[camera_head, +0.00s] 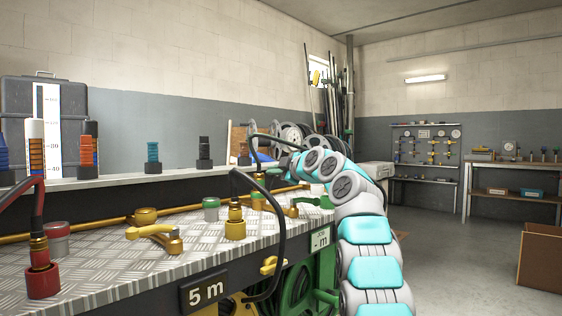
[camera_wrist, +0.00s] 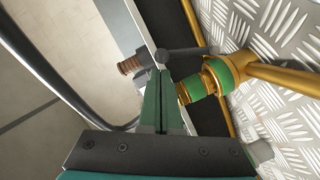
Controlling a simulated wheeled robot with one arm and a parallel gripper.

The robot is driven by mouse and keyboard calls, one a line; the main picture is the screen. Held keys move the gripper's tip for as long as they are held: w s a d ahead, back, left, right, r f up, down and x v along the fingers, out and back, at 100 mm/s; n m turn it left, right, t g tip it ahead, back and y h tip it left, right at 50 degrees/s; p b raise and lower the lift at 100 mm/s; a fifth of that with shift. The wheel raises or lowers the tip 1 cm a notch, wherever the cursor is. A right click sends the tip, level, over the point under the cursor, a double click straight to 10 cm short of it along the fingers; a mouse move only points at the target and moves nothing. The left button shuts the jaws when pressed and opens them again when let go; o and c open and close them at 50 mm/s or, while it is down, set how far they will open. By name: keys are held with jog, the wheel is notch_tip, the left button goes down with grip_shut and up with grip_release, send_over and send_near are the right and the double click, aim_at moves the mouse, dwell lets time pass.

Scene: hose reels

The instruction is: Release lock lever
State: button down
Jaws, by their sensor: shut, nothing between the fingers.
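My gripper (camera_wrist: 162,75) is shut and empty in the wrist view. A brass fitting with a green ring (camera_wrist: 205,82) is just right of the fingers. In the head view, my arm reaches away along the bench, and my gripper is not clearly visible there. A yellow lever (camera_head: 270,265) sits on the near bench front, right of the "5 m" sign (camera_head: 204,291).
The treadplate bench top (camera_head: 110,262) carries brass valves (camera_head: 158,236) and hose couplings (camera_head: 235,222). A black hose (camera_head: 279,230) loops over its front edge; another dark hose (camera_wrist: 50,75) curves left of the fingers. A green reel (camera_head: 298,288) is below. Open floor (camera_head: 450,265) lies to the right.

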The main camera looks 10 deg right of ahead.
jog(key=shift+w+a, duration=0.1)
jog(key=shift+w, duration=0.1)
dwell(0.6)
jog(key=shift+w+d+f+m+b, duration=0.15)
jog(key=shift+d+m+b, duration=0.1)
jog(key=shift+m+b, duration=0.2)
dwell(1.0)
jog(key=shift+a, duration=0.1)
dwell(0.8)
